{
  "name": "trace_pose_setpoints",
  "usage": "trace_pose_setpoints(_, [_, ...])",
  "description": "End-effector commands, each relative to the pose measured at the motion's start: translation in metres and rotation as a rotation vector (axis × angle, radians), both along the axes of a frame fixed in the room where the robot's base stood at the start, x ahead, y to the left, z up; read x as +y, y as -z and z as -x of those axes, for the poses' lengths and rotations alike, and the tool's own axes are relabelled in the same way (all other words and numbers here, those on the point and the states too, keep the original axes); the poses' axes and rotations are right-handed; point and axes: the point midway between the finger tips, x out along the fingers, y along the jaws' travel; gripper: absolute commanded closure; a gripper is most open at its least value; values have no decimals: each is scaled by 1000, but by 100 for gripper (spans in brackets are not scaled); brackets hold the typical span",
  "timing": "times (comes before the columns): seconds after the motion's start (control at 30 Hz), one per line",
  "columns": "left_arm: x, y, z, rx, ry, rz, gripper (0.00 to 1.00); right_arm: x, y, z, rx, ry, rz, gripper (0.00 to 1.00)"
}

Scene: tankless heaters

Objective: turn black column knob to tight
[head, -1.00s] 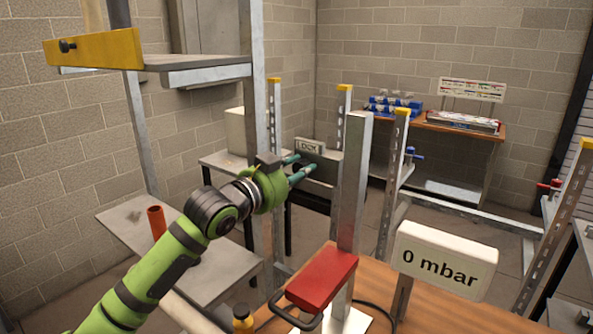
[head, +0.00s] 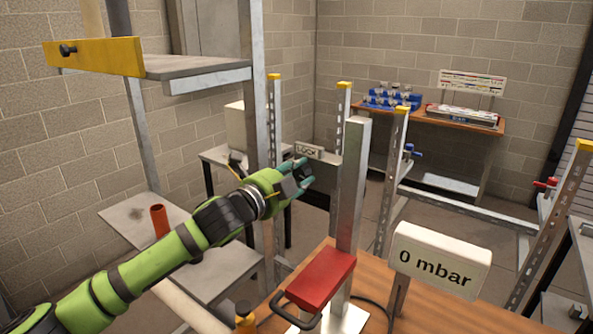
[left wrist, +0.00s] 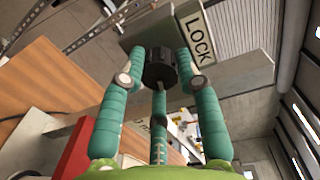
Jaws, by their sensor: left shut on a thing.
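The black knob (left wrist: 160,68) is a dark ribbed cylinder in the left wrist view. It sits against a grey metal plate (left wrist: 243,70) beside a white LOCK sign (left wrist: 197,38). My left gripper (left wrist: 161,70) has teal fingers closed around the knob, two on its sides and one below. In the head view my left gripper (head: 303,173) is at the metal column, just under the LOCK sign (head: 308,151). There the fingers mostly hide the knob. My right gripper is not in view.
A steel upright (head: 351,195) stands just right of my left gripper. A red block with a black handle (head: 314,279) and a "0 mbar" display (head: 440,262) are on the wooden table in front. A shelf with a yellow edge (head: 95,52) is at upper left.

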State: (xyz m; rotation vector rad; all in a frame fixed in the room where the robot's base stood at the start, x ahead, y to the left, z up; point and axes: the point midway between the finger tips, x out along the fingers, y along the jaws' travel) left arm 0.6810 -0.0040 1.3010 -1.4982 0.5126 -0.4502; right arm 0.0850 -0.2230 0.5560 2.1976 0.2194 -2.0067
Motion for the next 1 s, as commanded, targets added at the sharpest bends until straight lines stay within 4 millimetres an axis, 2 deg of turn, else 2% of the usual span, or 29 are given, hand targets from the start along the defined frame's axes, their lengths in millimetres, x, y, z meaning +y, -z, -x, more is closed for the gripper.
trace_pose_setpoints(0.03, [-2,-5,1,-18,6,-10,99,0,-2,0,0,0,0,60])
trace_pose_setpoints(0.7, [-2,-1,1,-48,6,-57,99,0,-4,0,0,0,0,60])
trace_pose_setpoints(0.73, [-2,-1,1,-48,6,-57,58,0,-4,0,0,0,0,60])
trace_pose_setpoints(0.77, [-2,-1,1,-48,6,-57,46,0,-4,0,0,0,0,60])
trace_pose_setpoints(0.8, [-2,-1,1,-47,6,-57,43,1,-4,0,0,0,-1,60])
trace_pose_setpoints(1.0, [-1,0,1,-44,3,-58,43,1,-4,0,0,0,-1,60])
